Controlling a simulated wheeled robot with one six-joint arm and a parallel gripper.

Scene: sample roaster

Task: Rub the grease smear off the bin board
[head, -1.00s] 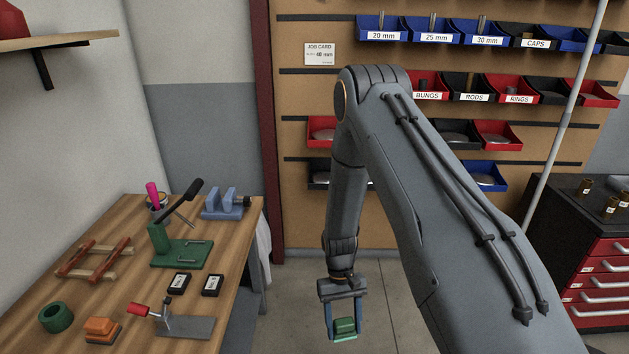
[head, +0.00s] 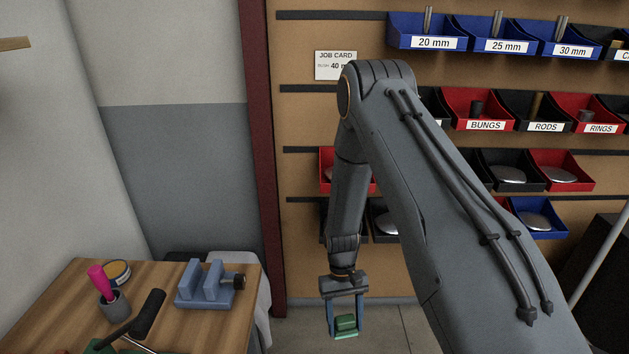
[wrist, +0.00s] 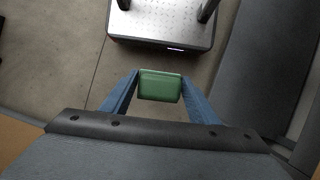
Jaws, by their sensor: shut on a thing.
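My gripper (head: 345,318) hangs low in front of the bin board, its blue fingers shut on a green block-shaped pad (head: 345,325). The pad also shows between the fingertips in the wrist view (wrist: 160,86). The bin board (head: 302,232) is a tan panel with dark rails and rows of red, blue and black bins. My arm covers part of its middle. I cannot make out a grease smear on the parts that show.
A wooden bench (head: 55,300) at the lower left carries a blue vise (head: 205,288), a cup with a pink-handled tool (head: 112,303) and a round tin (head: 117,272). A dark red post (head: 262,150) stands left of the board. A dark cabinet is at the right edge.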

